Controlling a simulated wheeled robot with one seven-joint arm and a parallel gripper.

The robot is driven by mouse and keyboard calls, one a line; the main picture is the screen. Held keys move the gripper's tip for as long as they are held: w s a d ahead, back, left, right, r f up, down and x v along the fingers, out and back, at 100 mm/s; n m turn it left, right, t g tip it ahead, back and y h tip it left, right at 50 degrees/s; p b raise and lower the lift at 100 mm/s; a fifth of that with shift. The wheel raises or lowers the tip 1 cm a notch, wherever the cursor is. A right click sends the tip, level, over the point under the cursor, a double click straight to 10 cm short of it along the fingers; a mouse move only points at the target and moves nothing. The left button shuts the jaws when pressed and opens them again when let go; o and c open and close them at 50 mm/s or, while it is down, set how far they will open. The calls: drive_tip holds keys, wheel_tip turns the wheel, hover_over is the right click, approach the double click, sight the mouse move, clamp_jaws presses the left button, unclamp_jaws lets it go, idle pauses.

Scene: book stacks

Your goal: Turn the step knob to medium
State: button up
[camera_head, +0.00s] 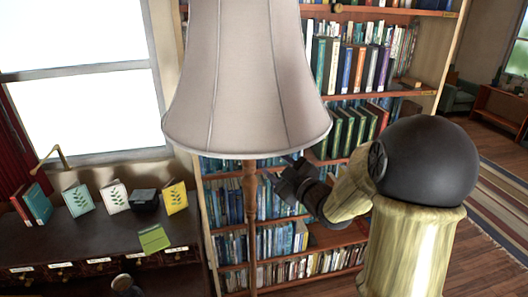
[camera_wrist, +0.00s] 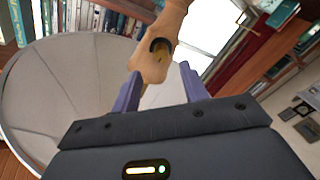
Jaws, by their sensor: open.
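A floor lamp with a grey-beige shade (camera_head: 247,85) and a wooden post (camera_head: 250,225) stands in front of the bookcase. In the wrist view the post (camera_wrist: 148,68) widens around a dark round recess with a small yellowish part, which looks like the step knob (camera_wrist: 160,47). Its setting is too small to read. My gripper (camera_wrist: 160,70) is open, its two purple fingers on either side of the post's lower visible part, with the knob just beyond. Contact cannot be told. In the head view my gripper (camera_head: 278,180) is right of the post, below the shade; the knob is not visible there.
The shade (camera_wrist: 75,90) fills the left of the wrist view, close to my gripper. A tall bookcase (camera_head: 370,95) stands behind the lamp. A dark cabinet (camera_head: 90,245) with displayed books is at left under a window. Open wooden floor (camera_head: 475,245) lies at right.

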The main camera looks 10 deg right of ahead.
sight(261, 154)
drive_tip(key=p+x, duration=0.2)
drive_tip(key=x, duration=0.5)
drive_tip(key=shift+s+a, duration=0.1)
drive_tip(key=shift+a, duration=0.05)
drive_tip(key=shift+s, duration=0.15)
clamp_jaws()
